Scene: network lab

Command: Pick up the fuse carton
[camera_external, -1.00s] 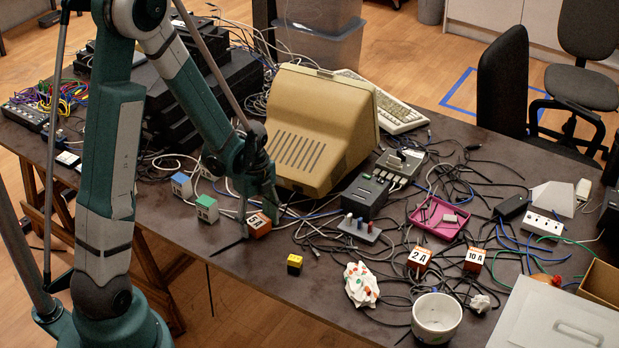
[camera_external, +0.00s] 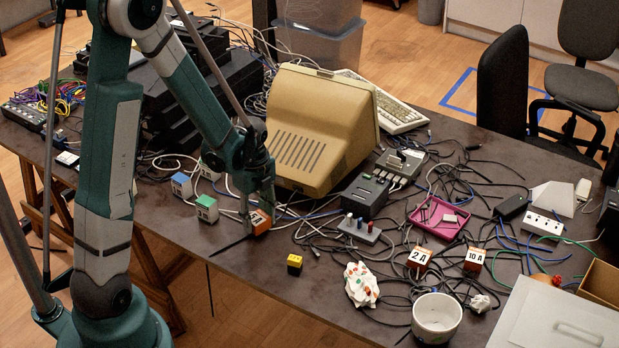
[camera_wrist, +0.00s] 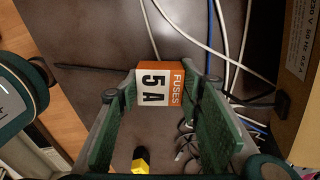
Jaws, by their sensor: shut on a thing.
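The fuse carton is an orange and white box marked "FUSES 5 A" in the wrist view (camera_wrist: 162,86). In the external view this carton (camera_external: 260,222) is at the left middle of the table, below the beige monitor. My gripper (camera_wrist: 160,98) is shut on the carton, with one green-padded finger at each side. In the external view my gripper (camera_external: 258,206) points down at the carton and partly hides it. I cannot tell whether the carton is off the table. Two similar cartons, marked 2 A (camera_external: 419,257) and 10 A (camera_external: 474,259), stand to the right.
A blue box (camera_external: 181,186) and a green box (camera_external: 206,208) stand left of the carton. The beige monitor (camera_external: 322,125) is close behind. A small yellow block (camera_external: 294,264) lies in front, to the right. Cables (camera_external: 320,232) run beside the carton. Bare table lies toward the front edge.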

